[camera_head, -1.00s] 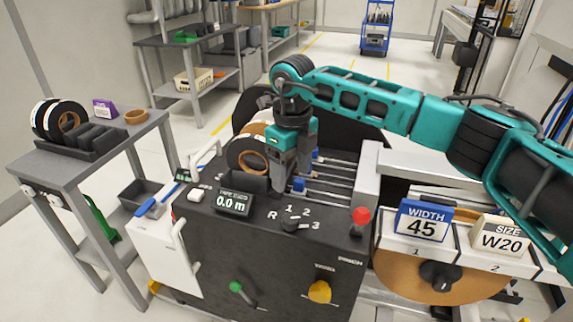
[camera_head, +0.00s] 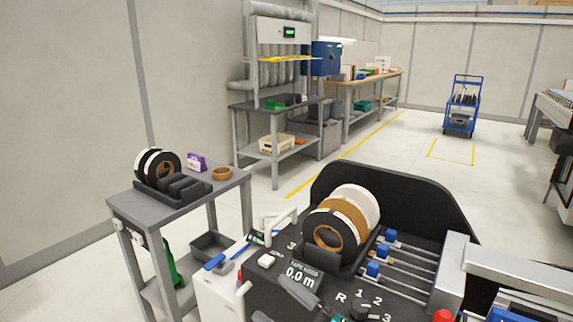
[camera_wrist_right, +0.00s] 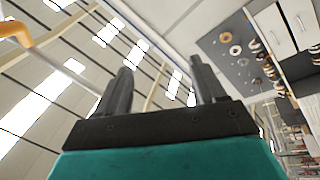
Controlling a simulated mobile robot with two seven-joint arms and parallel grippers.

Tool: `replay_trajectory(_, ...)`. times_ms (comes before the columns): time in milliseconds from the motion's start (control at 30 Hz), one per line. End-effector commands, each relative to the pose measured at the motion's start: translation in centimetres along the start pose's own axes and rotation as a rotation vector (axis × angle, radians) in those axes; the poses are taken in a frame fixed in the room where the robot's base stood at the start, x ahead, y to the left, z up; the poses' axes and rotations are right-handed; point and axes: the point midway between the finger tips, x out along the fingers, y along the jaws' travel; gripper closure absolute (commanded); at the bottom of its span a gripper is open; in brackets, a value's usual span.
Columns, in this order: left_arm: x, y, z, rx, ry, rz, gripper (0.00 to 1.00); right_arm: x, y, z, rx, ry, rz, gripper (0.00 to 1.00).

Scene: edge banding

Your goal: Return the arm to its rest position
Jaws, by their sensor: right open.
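My right gripper (camera_head: 272,298) shows at the bottom edge of the head view, with its grey fingers in front of the machine's dark panel. In the right wrist view the two dark fingers of this gripper (camera_wrist_right: 163,80) stand apart with nothing between them. Beyond them are the ceiling lights and a wall. My left arm and gripper are not in view.
The edge banding machine (camera_head: 270,287) fills the bottom centre, with tape rolls (camera_head: 330,228) on top. A grey side table (camera_head: 228,183) stands left. A blue cart (camera_head: 460,105) stands far back. Open floor (camera_head: 400,165) lies behind the machine.

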Motion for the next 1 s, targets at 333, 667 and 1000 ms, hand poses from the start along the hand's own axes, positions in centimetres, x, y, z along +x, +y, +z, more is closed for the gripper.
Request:
replay_trajectory(333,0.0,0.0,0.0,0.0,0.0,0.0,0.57,-18.4,-6.0,9.5,0.635,-0.795,0.24,0.3)
replay_trajectory(667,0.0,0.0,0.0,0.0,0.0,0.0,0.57,-28.4,-10.8,9.4,0.894,-1.12,0.273,0.3)
replay_trajectory(1000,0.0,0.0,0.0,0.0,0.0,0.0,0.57,-28.5,-10.9,9.4,0.898,-1.126,0.272,0.3)
